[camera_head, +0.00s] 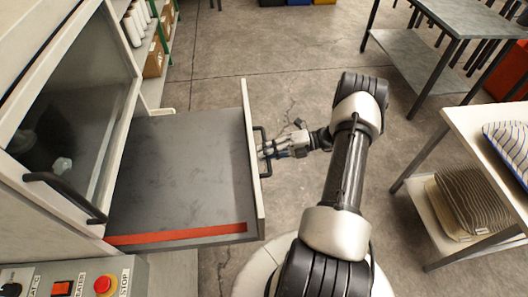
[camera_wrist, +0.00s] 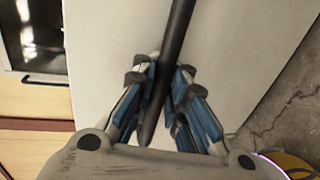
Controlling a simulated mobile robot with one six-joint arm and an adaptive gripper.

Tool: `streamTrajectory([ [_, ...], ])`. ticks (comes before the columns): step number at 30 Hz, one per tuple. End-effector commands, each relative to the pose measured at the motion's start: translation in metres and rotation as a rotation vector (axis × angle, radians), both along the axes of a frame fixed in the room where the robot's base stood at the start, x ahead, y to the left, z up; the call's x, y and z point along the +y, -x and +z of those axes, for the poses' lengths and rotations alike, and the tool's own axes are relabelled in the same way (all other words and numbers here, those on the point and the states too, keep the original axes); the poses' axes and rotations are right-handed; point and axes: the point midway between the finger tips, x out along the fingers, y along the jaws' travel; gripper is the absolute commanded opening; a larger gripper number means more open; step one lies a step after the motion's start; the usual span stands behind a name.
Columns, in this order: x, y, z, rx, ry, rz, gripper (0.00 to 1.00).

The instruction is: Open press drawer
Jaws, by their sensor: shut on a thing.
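The press drawer (camera_head: 180,170) stands pulled far out of the press at the left in the head view. Its grey tray is empty, with a red strip (camera_head: 175,234) along the near edge. A black bar handle (camera_head: 263,152) is on its light front panel. My gripper (camera_head: 267,151) reaches the handle from the right. In the wrist view the blue-padded fingers of my gripper (camera_wrist: 163,95) are closed around the dark handle bar (camera_wrist: 177,40), with the pale drawer front (camera_wrist: 110,70) behind it. Part of the handle is hidden between the fingers.
The press (camera_head: 60,100) has a window door with a black handle (camera_head: 65,195) and a red stop button (camera_head: 103,284). A white table (camera_head: 470,150) with striped pillows (camera_head: 510,145) stands at the right. A grey table (camera_head: 470,15) is at the back right. The floor beyond my arm is clear.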

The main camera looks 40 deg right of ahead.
Motion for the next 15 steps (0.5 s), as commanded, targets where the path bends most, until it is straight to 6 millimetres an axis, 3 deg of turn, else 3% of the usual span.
streamTrajectory([
  [5,-0.0003,-0.0008,0.0023,-0.004,-0.002,-0.001,0.0],
  [6,-0.0001,-0.0008,0.0024,-0.004,-0.002,-0.001,0.12],
  [15,0.0,-0.0007,0.0014,-0.002,-0.001,0.0,0.32],
])
